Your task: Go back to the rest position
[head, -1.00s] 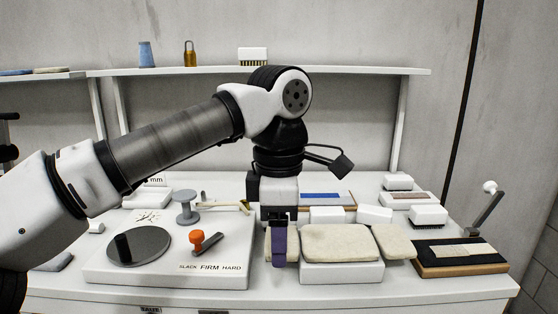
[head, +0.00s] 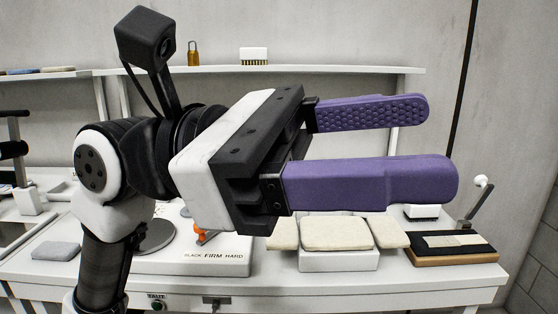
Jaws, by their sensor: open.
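My gripper (head: 440,145) is raised in front of the bench in the head view, close to the camera. Its two purple fingers point right and stand wide apart, with nothing between them. The arm is folded, with its elbow at the left of the picture. The gripper and wrist hide the middle of the bench and part of what stands on it.
On the bench (head: 455,280) are a beige pad on a white block (head: 338,262), smaller pads beside it, a dark board with a wooden base (head: 455,250), and a white machine with an orange knob (head: 215,262). A shelf (head: 375,70) runs behind. Air right of the fingers is clear.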

